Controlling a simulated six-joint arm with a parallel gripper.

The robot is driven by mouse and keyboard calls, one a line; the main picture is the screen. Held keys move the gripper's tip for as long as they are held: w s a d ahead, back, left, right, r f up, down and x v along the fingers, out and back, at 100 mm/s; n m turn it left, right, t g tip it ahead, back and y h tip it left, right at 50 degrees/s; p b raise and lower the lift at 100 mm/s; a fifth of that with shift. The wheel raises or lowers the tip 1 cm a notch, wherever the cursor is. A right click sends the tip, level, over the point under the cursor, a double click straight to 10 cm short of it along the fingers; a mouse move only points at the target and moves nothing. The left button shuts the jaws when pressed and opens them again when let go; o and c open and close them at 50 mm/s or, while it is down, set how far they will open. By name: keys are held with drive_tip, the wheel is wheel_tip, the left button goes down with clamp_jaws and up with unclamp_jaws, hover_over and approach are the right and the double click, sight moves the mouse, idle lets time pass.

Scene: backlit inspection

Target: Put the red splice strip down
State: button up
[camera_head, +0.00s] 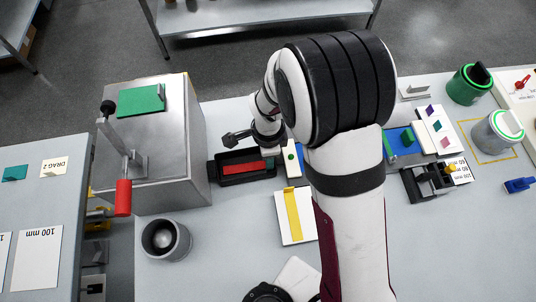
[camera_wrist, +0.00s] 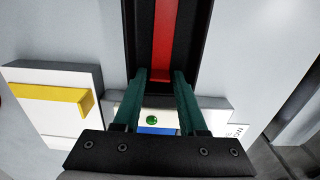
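The red splice strip (camera_head: 246,168) lies lengthwise within the outline of a black tray (camera_head: 219,178) in the head view. In the wrist view the strip (camera_wrist: 163,35) runs away from my gripper, inside the black tray (camera_wrist: 200,45). Whether the strip rests fully on the tray floor is hard to tell. In the head view the fingers are mostly hidden beside my arm, near the tray's right end.
A white block with a yellow strip (camera_head: 293,215) stands near the tray, and a white piece with a green dot (camera_head: 291,158) is right of it. A large metal box (camera_head: 165,175) with a red-handled lever stands left. A grey cup (camera_head: 166,238) is in front.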

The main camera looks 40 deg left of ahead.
drive_tip(key=shift+r, duration=0.1)
wheel_tip(320, 180, up, 12)
drive_tip(key=d+r, duration=0.6)
drive_tip(key=d, duration=0.7)
drive_tip(key=s+d+r+n+y, duration=0.1)
drive_tip(key=s+d+r+n, duration=0.1)
drive_tip(key=s+d, duration=0.8)
drive_tip(key=d+n, duration=0.1)
drive_tip(key=d, duration=0.1)
drive_tip(key=shift+d+y, duration=0.3)
drive_tip(key=shift+y, duration=0.1)
